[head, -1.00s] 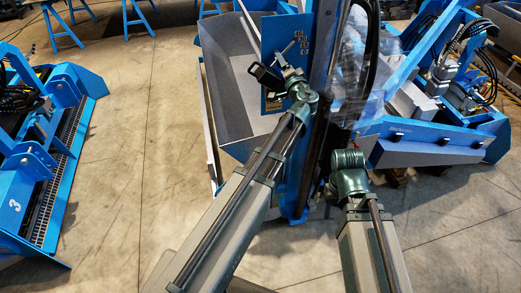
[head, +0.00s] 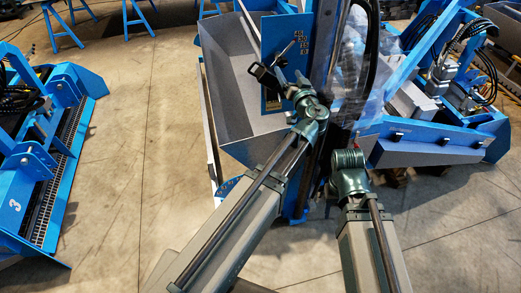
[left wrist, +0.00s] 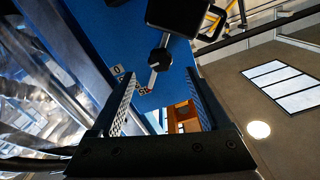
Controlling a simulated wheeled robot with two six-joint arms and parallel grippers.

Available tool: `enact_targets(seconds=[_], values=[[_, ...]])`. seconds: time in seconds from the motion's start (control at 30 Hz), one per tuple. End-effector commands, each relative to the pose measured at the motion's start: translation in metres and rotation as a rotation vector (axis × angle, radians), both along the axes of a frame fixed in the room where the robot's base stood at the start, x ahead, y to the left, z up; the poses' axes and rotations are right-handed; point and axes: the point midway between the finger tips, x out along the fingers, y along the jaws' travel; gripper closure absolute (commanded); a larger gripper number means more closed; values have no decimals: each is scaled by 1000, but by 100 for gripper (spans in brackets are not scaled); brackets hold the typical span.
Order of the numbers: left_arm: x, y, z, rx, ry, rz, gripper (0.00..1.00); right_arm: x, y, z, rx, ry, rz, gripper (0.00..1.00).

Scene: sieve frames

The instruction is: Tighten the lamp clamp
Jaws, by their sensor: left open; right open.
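The lamp clamp has a black knob (left wrist: 159,62) with a grey lever beside a black box-shaped lamp (left wrist: 185,14), in front of a blue panel (left wrist: 103,28). In the head view the grey lever (head: 289,47) slants in front of the blue panel (head: 271,27), with a dark lamp body below it. My left gripper (head: 284,68) is close to the clamp, small and partly merged with dark parts there. In the left wrist view its open fingers (left wrist: 163,78) stand either side of the lever, with no contact visible. My right arm ends at a green joint; its gripper is not visible.
A grey bin (head: 228,75) stands left of the panel. A dark upright post and clear plastic film (head: 375,105) are close on the right. Blue machinery (head: 425,140) stands further right, and another blue machine (head: 45,160) at far left. The floor between is clear.

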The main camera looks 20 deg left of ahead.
Motion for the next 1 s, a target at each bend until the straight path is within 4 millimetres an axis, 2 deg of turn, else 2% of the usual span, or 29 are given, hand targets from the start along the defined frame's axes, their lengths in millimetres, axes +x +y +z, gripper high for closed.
enact_targets(seconds=[0.03, 0.37, 0.6, 1.0], values=[[-12, -6, 0, 0, 0, -2, 20, 0, 0, 0, 0, 0, 0, 50], [-63, -41, 0, 1, 0, -2, 20, 0, 0, 0, 0, 0, 0, 50], [-72, -5, -32, -53, 143, 95, 20, 0, 0, 0, 0, 0, 0, 50], [-104, 32, -90, -163, 416, 192, 20, 0, 0, 0, 0, 0, 0, 50]])
